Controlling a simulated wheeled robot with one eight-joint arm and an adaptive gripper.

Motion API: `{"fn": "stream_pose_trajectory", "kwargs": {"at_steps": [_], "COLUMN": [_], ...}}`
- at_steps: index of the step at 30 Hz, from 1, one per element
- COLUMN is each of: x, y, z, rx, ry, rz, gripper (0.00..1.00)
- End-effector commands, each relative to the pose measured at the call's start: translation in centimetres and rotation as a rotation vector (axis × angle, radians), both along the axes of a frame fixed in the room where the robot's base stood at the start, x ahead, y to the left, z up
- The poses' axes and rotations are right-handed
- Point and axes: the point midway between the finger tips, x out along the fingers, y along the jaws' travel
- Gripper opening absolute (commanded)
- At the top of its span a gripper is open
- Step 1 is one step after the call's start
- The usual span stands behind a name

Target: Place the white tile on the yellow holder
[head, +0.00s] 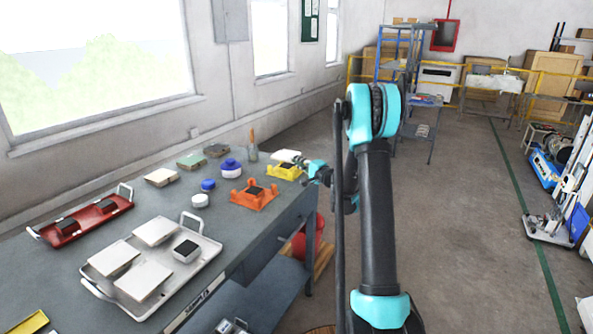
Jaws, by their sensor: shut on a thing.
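The yellow holder (283,174) stands on the grey bench near its far right corner. A white tile (285,155) is just above the holder in the picture, roughly level. From this angle I cannot tell whether it touches the holder or hangs a little above it. My gripper (303,161) is at the tile's right edge and shut on it. The fingers are small here and partly hidden by the tile and my arm.
An orange holder (253,201) stands just left of the yellow one. A blue-capped jar (230,168) and a brown bottle (252,148) are nearby. A metal tray (208,262) with several white tiles and a red tray (110,224) fill the nearer bench.

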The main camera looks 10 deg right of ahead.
Motion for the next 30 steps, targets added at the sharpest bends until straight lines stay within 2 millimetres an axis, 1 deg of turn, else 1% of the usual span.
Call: {"fn": "stream_pose_trajectory", "kwargs": {"at_steps": [10,16,17,18,26,30], "x": [0.0,0.0,0.0,0.0,0.0,-0.5], "y": [0.0,0.0,0.0,0.0,0.0,-0.5], "z": [-3.7,-3.8,-3.8,-3.8,-3.7,-3.7], "rx": [0.0,0.0,-0.001,-0.001,0.0,0.0], "ry": [0.0,0.0,-0.001,-0.001,0.0,0.0], "rz": [0.0,0.0,0.0,0.0,0.0,-0.002], "gripper": [0.0,0.0,0.11,0.16,0.16,0.16]}}
